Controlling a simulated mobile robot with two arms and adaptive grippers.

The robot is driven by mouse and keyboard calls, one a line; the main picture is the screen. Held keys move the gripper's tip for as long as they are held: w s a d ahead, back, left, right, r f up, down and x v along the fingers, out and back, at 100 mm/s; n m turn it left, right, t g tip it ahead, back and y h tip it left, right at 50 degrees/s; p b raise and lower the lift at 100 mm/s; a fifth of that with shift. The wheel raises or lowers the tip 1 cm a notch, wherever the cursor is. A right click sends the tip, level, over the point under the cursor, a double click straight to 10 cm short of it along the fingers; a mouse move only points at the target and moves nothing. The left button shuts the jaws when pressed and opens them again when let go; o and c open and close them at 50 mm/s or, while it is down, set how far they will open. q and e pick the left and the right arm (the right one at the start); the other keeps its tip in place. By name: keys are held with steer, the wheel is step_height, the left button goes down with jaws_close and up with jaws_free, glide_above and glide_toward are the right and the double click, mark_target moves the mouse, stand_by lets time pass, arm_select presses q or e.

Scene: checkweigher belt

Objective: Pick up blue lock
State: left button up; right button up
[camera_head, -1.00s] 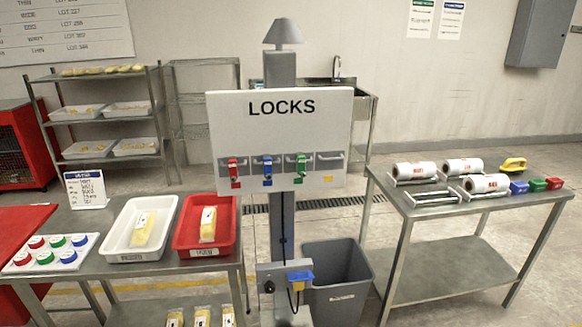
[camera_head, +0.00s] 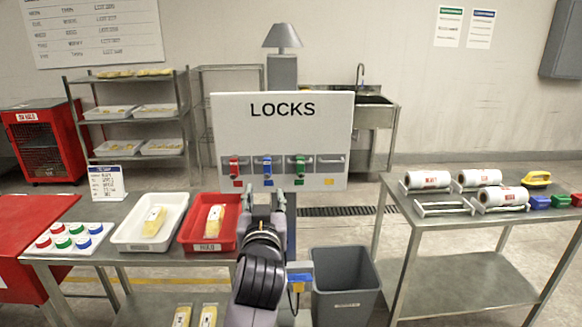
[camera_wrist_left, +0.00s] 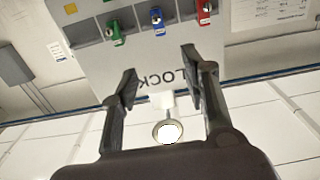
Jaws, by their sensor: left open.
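The blue lock (camera_head: 267,168) hangs on the white LOCKS board (camera_head: 330,120), between the red lock (camera_head: 235,168) and the green lock (camera_head: 299,167). My left gripper (camera_head: 265,198) is open and empty, just below the board's lower edge in the head view, with its fingers pointing up toward the blue lock. In the left wrist view the board appears upside down. There the blue lock (camera_wrist_left: 157,18) is near the top, beyond the open fingers (camera_wrist_left: 160,68) and apart from them. My right gripper is not in view.
A white tray (camera_head: 120,240) and a red tray (camera_head: 186,240) stand on the left table. A grey bin (camera_head: 345,290) stands below right of the board. The right table (camera_head: 430,238) holds film rolls and small coloured items. A lamp-like top (camera_head: 283,36) rises above the board.

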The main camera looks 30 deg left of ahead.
arm_select(q)
steer(key=p, duration=0.3)
glide_toward(267, 162)
steer(key=x, duration=0.3)
steer(key=p+x, duration=0.2)
steer(key=x, duration=0.3)
steer(key=shift+r+p, duration=0.1)
steer(key=shift+p, duration=0.25)
steer(key=shift+w+a, duration=0.2)
steer(key=shift+w, duration=0.1)
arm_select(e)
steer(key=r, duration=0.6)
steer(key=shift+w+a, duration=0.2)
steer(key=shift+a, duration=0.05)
